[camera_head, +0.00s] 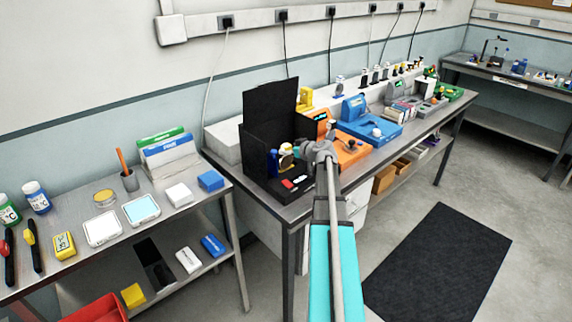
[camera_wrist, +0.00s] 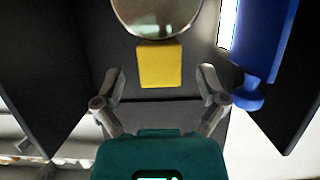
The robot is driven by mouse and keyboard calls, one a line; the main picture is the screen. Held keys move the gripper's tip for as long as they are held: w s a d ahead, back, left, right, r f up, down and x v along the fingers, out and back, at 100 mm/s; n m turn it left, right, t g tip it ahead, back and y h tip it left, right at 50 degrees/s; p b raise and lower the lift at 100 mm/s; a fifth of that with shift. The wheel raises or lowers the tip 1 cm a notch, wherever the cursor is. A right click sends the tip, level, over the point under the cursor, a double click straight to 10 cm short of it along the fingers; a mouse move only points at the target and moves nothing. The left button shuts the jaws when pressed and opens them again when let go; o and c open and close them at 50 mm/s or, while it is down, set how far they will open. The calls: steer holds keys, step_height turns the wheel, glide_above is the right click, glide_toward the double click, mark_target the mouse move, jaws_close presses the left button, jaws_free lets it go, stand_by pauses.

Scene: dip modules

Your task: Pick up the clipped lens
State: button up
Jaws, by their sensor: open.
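The clipped lens is a round, pale disc (camera_wrist: 157,15) with a yellow clip (camera_wrist: 160,64) below it, cut off by the top edge of the wrist view. In the head view the lens (camera_head: 286,161) is small and partly hidden in the black open-fronted booth (camera_head: 270,100). My gripper (camera_wrist: 160,76) is open, with one finger on each side of the yellow clip and visible gaps between. It points into the booth in the head view (camera_head: 297,153). I cannot tell how far the fingertips are from the clip in depth.
A blue object (camera_wrist: 262,45) stands close to the right finger in the wrist view, beside a dark wall panel. An orange module (camera_head: 350,152) and a blue module (camera_head: 372,127) stand right of the booth. The floor around the dark mat (camera_head: 440,262) is clear.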

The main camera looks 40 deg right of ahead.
steer(key=shift+x, duration=1)
jaws_close()
steer(key=shift+r, duration=0.2)
